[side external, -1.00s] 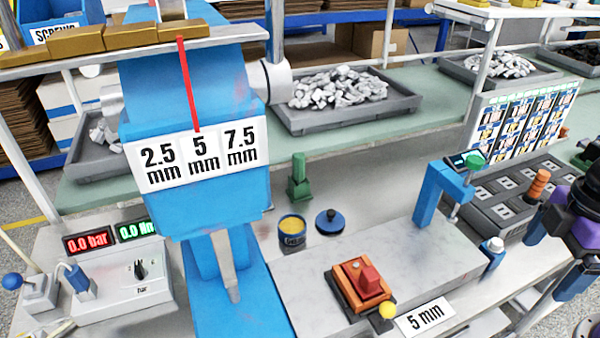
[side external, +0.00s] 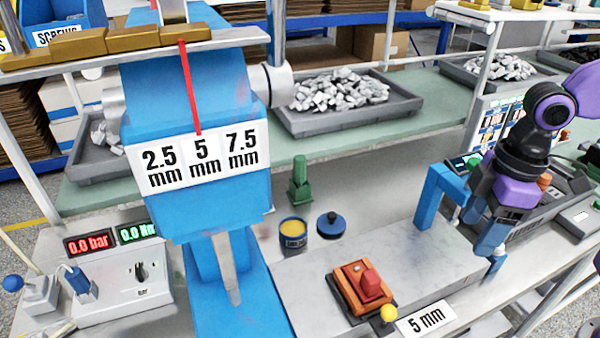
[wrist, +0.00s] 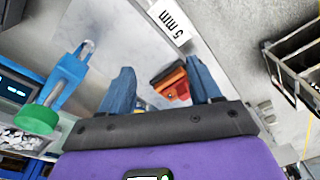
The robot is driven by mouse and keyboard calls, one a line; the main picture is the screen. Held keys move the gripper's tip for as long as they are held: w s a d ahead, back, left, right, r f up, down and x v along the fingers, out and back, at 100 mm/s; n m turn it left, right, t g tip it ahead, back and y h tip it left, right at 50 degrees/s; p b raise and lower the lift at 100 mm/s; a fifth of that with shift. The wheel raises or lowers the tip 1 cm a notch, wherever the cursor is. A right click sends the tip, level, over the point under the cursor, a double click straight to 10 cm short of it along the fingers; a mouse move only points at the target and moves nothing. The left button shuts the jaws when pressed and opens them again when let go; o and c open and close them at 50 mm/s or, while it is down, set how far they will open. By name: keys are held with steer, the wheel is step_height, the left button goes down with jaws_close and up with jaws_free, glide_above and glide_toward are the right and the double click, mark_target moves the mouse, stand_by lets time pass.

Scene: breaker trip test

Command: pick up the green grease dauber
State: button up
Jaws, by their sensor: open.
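The green grease dauber (side external: 299,182) appears to be the small green upright piece on a broad foot, standing on the grey bench behind the grease tin. I cannot make it out in the wrist view. My gripper (side external: 488,252) is open and empty beside the blue bracket at the right, well to the right of the dauber. In the wrist view, the blue fingers of my gripper (wrist: 160,88) are spread apart, with the orange-and-red block (wrist: 172,82) showing between them, farther off.
An open tin of yellow grease (side external: 293,234) and a dark blue round lid (side external: 329,225) stand near the dauber. The blue bracket (side external: 430,197) rises between them and my gripper; its green knob (wrist: 38,119) shows in the wrist view. The blue press (side external: 205,205) stands left.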

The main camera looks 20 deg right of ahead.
steer(key=w+a+r, duration=0.1)
steer(key=w+a, duration=0.4)
steer(key=w, duration=0.4)
steer(key=m+t+y, duration=0.2)
steer(key=m+t, duration=0.1)
glide_toward(300, 167)
steer(key=f, duration=0.1)
steer(key=w+f, duration=0.1)
steer(key=f, duration=0.3)
steer(key=shift+w+f, duration=0.2)
steer(key=shift+w, duration=0.15)
steer(key=shift+w+a+r+x, duration=0.1)
steer(key=shift+w+x, duration=0.05)
steer(key=shift+x, duration=0.85)
steer(key=shift+w+a+r+x, duration=0.1)
steer(key=shift+w+x, duration=0.1)
steer(key=shift+x, duration=0.8)
steer(key=shift+w+a+x, duration=0.1)
steer(key=shift+w+x, duration=0.05)
steer(key=shift+x, duration=0.85)
steer(key=c, duration=1)
